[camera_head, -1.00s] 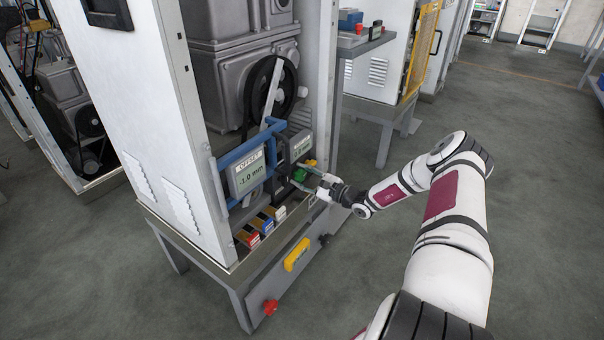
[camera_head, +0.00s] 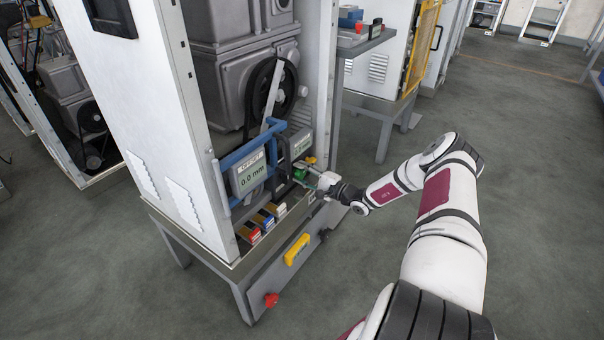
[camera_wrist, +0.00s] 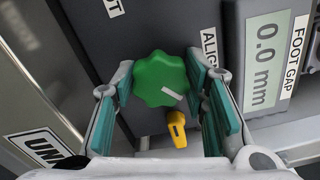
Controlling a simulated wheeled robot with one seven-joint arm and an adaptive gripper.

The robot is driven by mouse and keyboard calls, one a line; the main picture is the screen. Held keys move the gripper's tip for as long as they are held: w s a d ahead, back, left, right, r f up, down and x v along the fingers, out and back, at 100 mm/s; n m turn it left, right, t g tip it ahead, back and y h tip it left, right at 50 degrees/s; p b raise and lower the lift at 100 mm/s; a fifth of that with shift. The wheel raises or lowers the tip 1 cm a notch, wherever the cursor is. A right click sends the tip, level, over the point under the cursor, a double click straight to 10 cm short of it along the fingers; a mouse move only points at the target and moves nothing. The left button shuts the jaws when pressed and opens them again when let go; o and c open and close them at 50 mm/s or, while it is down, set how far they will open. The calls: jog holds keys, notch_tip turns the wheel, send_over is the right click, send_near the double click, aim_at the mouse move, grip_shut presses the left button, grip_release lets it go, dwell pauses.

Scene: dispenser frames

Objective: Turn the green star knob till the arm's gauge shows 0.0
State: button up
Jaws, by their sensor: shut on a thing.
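The green star knob (camera_wrist: 160,79) sits on the dark panel next to a label that starts "ALIG"; it also shows small in the head view (camera_head: 299,174). A white mark is on the knob's lower right. My gripper (camera_wrist: 161,87) is shut on the knob, with one teal-padded finger on each side; in the head view my gripper (camera_head: 308,176) reaches in from the right. The gauge labelled OFFSET (camera_head: 249,178) reads 0.0 mm in the head view. The gauge labelled FOOT GAP (camera_wrist: 268,58) reads 0.0 mm in the wrist view.
A yellow lever (camera_wrist: 176,128) is just below the knob. A blue bar frame (camera_head: 236,156) stands by the OFFSET gauge. Red, blue and white-ended blocks (camera_head: 267,219) lie below. A yellow handle (camera_head: 297,250) and a red knob (camera_head: 271,300) are on the lower front.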

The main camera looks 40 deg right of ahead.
dwell(0.3)
jog(key=o, duration=0.9)
jog(key=shift+s, duration=0.1)
jog(key=v, duration=1.2)
